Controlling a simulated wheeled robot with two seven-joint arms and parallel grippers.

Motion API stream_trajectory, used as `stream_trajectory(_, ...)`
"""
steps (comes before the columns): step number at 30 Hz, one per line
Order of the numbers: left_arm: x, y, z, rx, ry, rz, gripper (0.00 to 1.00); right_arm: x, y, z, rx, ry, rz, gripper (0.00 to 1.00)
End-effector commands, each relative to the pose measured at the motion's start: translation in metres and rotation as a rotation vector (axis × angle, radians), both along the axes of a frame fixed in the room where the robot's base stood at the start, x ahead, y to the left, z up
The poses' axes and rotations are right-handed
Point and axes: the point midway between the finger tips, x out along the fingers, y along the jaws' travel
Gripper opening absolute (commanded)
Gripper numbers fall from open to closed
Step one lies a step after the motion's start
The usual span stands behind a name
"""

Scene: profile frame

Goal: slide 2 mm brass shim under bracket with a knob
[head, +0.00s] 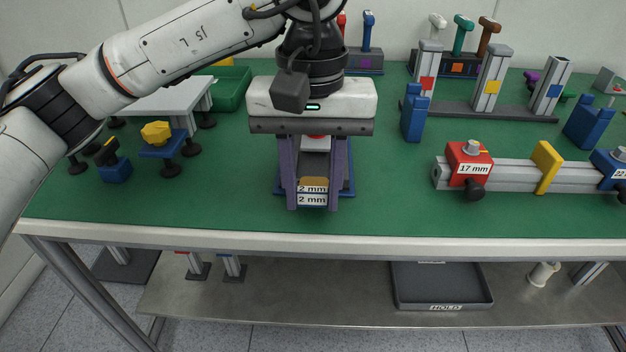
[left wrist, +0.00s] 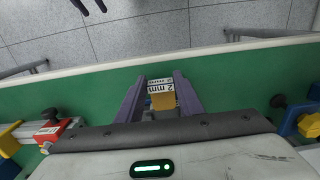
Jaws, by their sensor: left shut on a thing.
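My left gripper (head: 312,204) points down with its purple fingers shut on the brass shim (head: 313,183), low over the near middle of the green bench. The shim's brass part and a "2 mm" label also show between the fingers in the left wrist view (left wrist: 162,100). A blue holder (head: 347,188) with a second "2 mm" label is around and behind the fingertips; I cannot tell whether the shim is clear of it. A red bracket (head: 466,160) marked "17 mm", with a black knob (head: 475,190), sits on an aluminium profile (head: 513,174) at right.
A yellow plate (head: 547,167) and a blue bracket (head: 608,168) are on the same profile. Blue blocks (head: 414,114) and upright posts (head: 490,78) stand behind it. A grey raised plate (head: 172,98) is at left. Bare green surface lies between gripper and profile.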

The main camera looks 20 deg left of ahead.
Motion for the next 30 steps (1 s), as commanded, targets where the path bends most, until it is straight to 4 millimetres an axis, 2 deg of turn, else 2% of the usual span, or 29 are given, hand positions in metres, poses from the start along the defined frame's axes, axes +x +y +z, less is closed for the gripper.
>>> stream_trajectory(18,-0.029,-0.008,0.0,0.0,0.0,-0.001,0.08,0.0,0.0,-0.006,0.0,0.0,0.0,0.51)
stream_trajectory(30,-0.031,-0.009,0.0,0.0,0.0,0.0,0.08,0.0,0.0,-0.006,0.0,0.0,0.0,0.51)
